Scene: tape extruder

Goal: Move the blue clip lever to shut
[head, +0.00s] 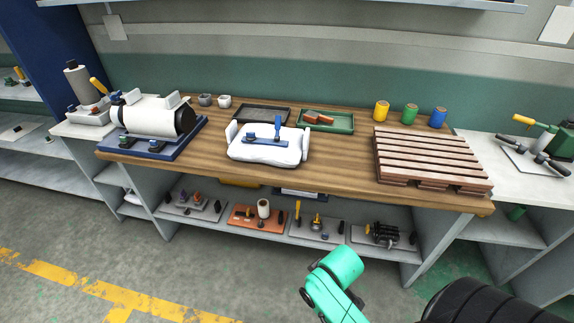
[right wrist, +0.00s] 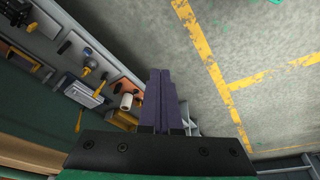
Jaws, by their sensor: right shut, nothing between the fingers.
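The blue clip lever (head: 278,127) stands upright at the right end of a blue bar (head: 262,140) on a white, rounded device (head: 268,155) at the middle of the wooden bench. My right gripper (right wrist: 160,72) shows in the right wrist view with its two dark fingers together and nothing between them. It is away from the lever, over the floor and lower shelf area in front of the bench. The lever cannot be made out in the right wrist view. My left gripper is in neither view.
On the wooden bench (head: 345,163), a white roller machine (head: 152,115) stands left and a slatted wooden pallet (head: 430,158) right. A black tray (head: 262,114), a green tray (head: 340,122) and coloured cans sit behind. The lower shelf holds several tools. The floor in front is open.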

